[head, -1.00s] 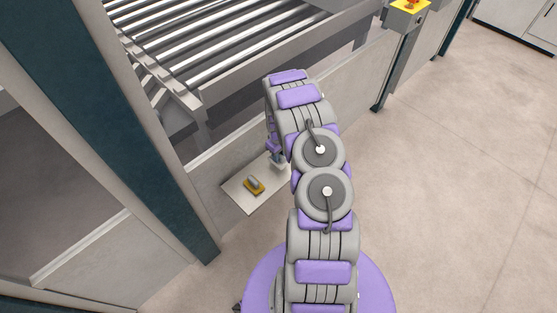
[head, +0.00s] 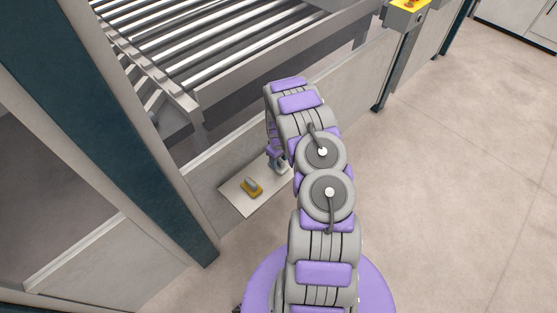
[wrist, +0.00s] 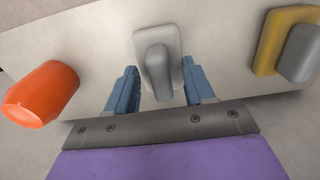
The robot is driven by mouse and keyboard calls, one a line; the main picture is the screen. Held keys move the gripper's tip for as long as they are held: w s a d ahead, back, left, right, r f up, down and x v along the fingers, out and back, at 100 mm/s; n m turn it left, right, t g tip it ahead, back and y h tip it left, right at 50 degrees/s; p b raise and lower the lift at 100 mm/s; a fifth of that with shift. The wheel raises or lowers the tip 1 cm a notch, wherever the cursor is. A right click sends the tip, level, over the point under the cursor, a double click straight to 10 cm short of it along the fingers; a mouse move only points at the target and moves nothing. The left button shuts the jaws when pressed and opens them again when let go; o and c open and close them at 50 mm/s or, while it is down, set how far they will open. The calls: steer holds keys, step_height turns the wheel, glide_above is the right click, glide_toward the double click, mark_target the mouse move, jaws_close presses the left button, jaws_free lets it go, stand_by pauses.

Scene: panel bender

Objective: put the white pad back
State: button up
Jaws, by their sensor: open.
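The white pad (wrist: 155,42) with its pale grey handle is at the top middle of the wrist view, lying on a light board (wrist: 218,35). My gripper (wrist: 159,82) is open, its two blue fingers on either side of the handle's near end, with a gap showing on both sides. In the head view my gripper (head: 277,162) is low over the far end of the light board (head: 236,203). The white pad cannot be made out there, hidden by my arm.
A yellow pad with a grey handle (wrist: 273,42) lies to the right on the board; it also shows in the head view (head: 251,188). An orange cup-like object (wrist: 42,93) is at left. The machine's panel (head: 345,85) stands behind. Open floor (head: 455,170) lies to the right.

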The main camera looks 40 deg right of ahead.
steer(key=s+a+r+p, duration=0.15)
steer(key=a+r, duration=0.25)
steer(key=r, duration=0.8)
steer(key=a+r+p, duration=0.2)
steer(key=a+r, duration=0.1)
steer(key=r, duration=0.9)
steer(key=s+a+r, duration=0.7)
steer(key=a+r, duration=0.4)
steer(key=r, duration=0.1)
steer(key=s+a+r, duration=0.3)
steer(key=s+a, duration=0.1)
steer(key=s, duration=0.4)
steer(key=s+a+r+g, duration=0.1)
steer(key=s+a+r, duration=0.2)
steer(key=s, duration=0.5)
steer(key=s+a+r, duration=0.3)
steer(key=s+a, duration=0.3)
steer(key=s, duration=0.3)
steer(key=shift+r+m+g, duration=0.4)
steer(key=shift+w+a, duration=0.1)
steer(key=shift+a, duration=0.05)
